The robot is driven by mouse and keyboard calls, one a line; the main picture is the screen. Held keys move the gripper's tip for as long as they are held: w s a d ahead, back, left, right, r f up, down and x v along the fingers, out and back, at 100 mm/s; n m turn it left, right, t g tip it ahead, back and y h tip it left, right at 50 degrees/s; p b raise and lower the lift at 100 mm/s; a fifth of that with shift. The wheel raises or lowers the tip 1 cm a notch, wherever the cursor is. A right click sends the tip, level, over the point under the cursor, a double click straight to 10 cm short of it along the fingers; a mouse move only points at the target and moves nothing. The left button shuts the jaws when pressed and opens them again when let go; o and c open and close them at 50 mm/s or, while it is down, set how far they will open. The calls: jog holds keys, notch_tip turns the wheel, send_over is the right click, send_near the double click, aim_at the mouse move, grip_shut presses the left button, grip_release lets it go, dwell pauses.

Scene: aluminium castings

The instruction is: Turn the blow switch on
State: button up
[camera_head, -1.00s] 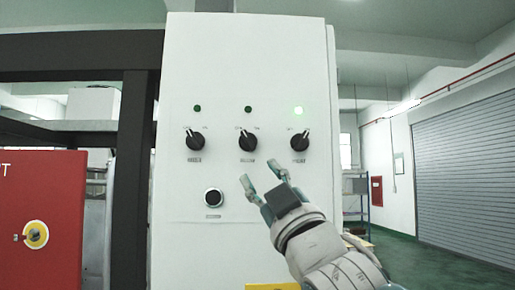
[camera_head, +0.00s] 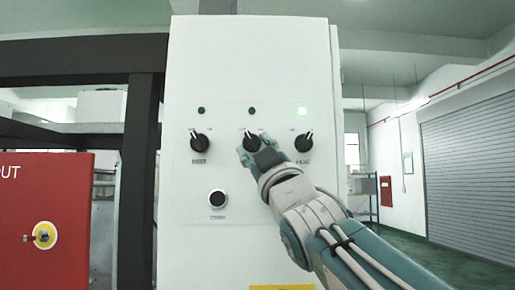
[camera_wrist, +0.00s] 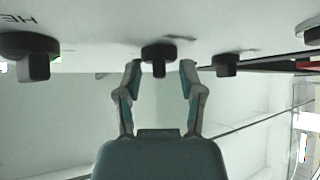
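A white control panel (camera_head: 280,65) carries three black rotary knobs in a row. The middle knob (camera_head: 252,139) sits below a dark indicator lamp (camera_head: 252,110); my gripper partly covers it and its label. My gripper (camera_head: 251,153) is at this knob in the head view. In the wrist view my gripper (camera_wrist: 160,70) is open, one finger on each side of the middle knob (camera_wrist: 158,56). Gaps show between the knob and both fingertips. The left knob (camera_head: 200,143) has a dark lamp (camera_head: 201,110).
A round black button (camera_head: 217,198) is on the panel below the knobs. The other knobs flank the gripper closely. Open floor lies at right.

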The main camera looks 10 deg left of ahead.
grip_shut()
jog(key=shift+s, duration=0.1)
jog(key=shift+m+t+h, duration=0.6)
jog(key=shift+m+t, duration=0.1)
jog(key=shift+m, duration=0.4)
jog(key=m+t+h, duration=0.2)
jog(key=m+h, duration=0.1)
jog(key=m, duration=0.1)
jog(key=m+t+h, duration=0.1)
jog(key=m+h, duration=0.3)
jog(key=m+t+h, duration=0.2)
jog(key=m+h, duration=0.2)
jog(key=m, duration=0.1)
jog(key=shift+s+a+t, duration=0.15)
jog(key=shift+a+t, duration=0.15)
jog(key=shift+a, duration=0.1)
jog(key=m+h, duration=0.4)
jog(key=m, duration=0.1)
jog(key=m+g+h, duration=0.1)
jog(key=m+h, duration=0.4)
jog(key=shift+a+r+m+h, duration=0.15)
jog(key=shift+a+m+h, duration=0.05)
jog(key=shift+m+h, duration=0.1)
jog(key=shift+m+g+h, duration=0.4)
